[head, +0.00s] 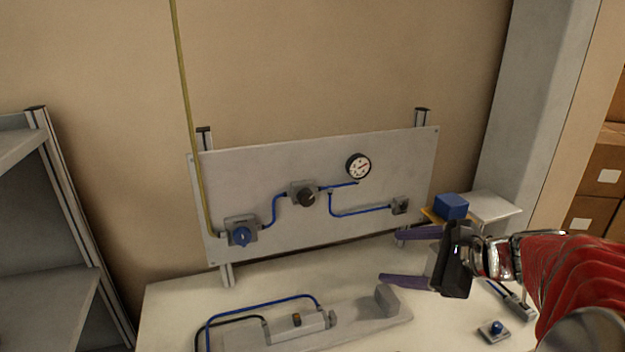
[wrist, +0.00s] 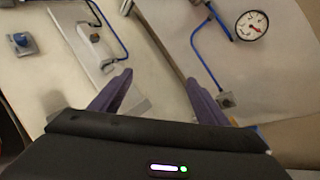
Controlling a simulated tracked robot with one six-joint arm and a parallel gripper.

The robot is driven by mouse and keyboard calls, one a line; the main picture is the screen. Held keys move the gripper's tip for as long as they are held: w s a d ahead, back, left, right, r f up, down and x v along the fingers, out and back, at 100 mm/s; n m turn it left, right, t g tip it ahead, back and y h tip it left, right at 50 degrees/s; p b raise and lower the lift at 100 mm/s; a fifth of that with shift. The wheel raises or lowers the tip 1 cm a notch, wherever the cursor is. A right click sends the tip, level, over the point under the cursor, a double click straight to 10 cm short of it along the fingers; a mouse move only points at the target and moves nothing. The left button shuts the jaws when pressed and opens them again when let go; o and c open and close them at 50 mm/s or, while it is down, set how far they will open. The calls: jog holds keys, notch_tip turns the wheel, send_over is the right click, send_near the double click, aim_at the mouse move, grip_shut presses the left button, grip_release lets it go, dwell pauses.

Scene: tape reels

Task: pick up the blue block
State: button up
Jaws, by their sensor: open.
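The blue block (head: 452,205) rests on a thin yellow-orange piece at the left end of a pale raised shelf, at the right of the bench in the head view.
An upright grey panel (head: 290,165) with a gauge (head: 358,166), knobs and blue tubing stands behind the bench (head: 165,305). A cylinder assembly (head: 300,325) lies at the front. A small blue-knobbed unit (head: 494,330) sits below my arm. The pale shelf (head: 490,207) stands by a pillar.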

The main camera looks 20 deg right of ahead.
jog(key=d+r+m+t+h, duration=0.2)
jog(key=d+r+m+t, duration=0.15)
jog(key=d+m, duration=0.6)
jog(key=m+t+h, duration=0.2)
jog(key=h, duration=0.1)
send_near(451, 203)
jog(key=shift+s+d+f, duration=0.2)
jog(key=shift+s+d, duration=0.35)
jog(key=shift+s+d+f, duration=0.2)
jog(key=shift+s+d, duration=0.3)
jog(key=shift+d, duration=0.1)
jog(key=shift+w+a+f, duration=0.1)
jog(key=shift+w+f, duration=0.15)
jog(key=shift+w, duration=1.15)
jog(key=shift+w+f, duration=0.25)
jog(key=shift+w, duration=1.15)
jog(key=shift+w+a+f, duration=0.1)
jog(key=shift+w+f, duration=0.1)
jog(key=shift+w, duration=1.25)
jog(key=shift+w, duration=0.1)
jog(key=shift+w+a+f, duration=0.1)
jog(key=shift+w+f, duration=0.1)
jog(key=shift+w, duration=1.05)
jog(key=shift+w+f, duration=0.15)
jog(key=shift+w, duration=1.1)
